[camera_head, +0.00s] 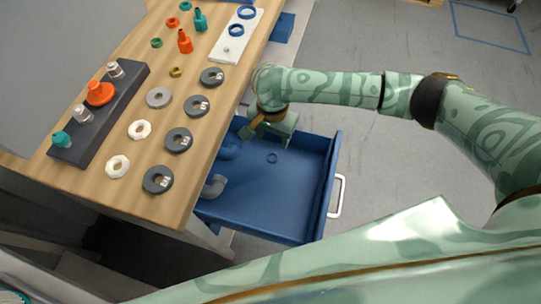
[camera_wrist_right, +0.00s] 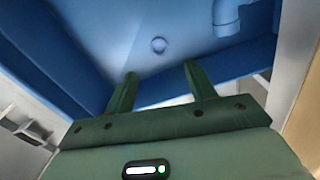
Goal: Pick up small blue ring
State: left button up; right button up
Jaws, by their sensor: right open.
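A small blue ring (camera_head: 272,157) lies flat on the floor of the open blue drawer (camera_head: 255,205), towards its far end. My left gripper is not in view.
A grey elbow pipe (camera_head: 214,187) and a blue rounded part (camera_head: 229,149) are at the drawer's left side. The wooden table (camera_head: 125,195) bears several rings and fittings. Two larger blue rings (camera_head: 236,30) lie on a white plate. The drawer's right part is clear.

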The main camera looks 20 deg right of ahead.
jog(key=b, duration=0.2)
send_over(273, 158)
notch_tip(273, 158, down, 4)
jog(key=shift+a+f, duration=0.1)
jog(key=shift+a, duration=0.05)
jog(key=shift+f, duration=0.5)
jog(key=f+b, duration=0.4)
jog(key=shift+d+f+b, duration=0.2)
jog(key=shift+f+b, duration=0.1)
jog(key=shift+f, duration=0.05)
jog(key=shift+r, duration=0.2)
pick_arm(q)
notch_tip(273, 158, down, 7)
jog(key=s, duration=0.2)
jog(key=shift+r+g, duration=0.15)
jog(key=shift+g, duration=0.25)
pick_arm(e)
jog(key=c, duration=1)
